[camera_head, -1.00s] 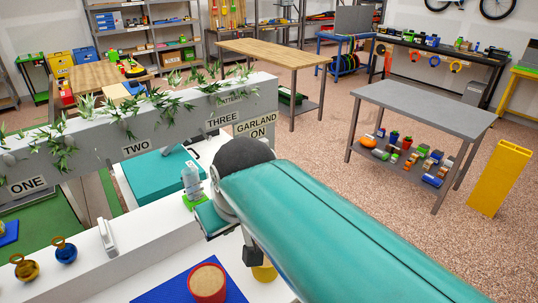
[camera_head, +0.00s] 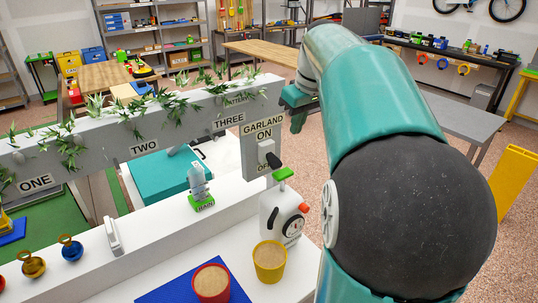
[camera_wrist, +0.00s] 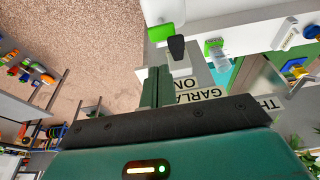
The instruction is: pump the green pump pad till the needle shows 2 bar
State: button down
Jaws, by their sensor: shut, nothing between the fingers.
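The pump is a white jug-like body (camera_head: 270,217) on the white counter, right of centre in the head view. Its green pump pad (camera_head: 284,173) is on top, and a round gauge (camera_head: 293,228) is on its front. The needle is too small to read. The green pad shows at the top of the wrist view (camera_wrist: 160,32). My gripper (camera_head: 297,122) is above and behind the pad in the head view, beside the garland sign, apart from the pad. In the wrist view its fingers (camera_wrist: 156,88) are together and empty.
A black switch lever (camera_head: 273,160) sticks out on the garland panel (camera_head: 263,138), close to the pad. A small bottle on a green base (camera_head: 203,201) stands left of the pump. Yellow (camera_head: 270,262) and red (camera_head: 211,283) cups stand in front.

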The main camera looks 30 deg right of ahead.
jog(key=shift+d, duration=0.65)
send_near(291, 172)
jog(key=w+f, duration=0.2)
jog(key=f, duration=0.1)
jog(key=w+f, duration=0.1)
jog(key=shift+f, duration=1.15)
jog(key=shift+f, duration=2.1)
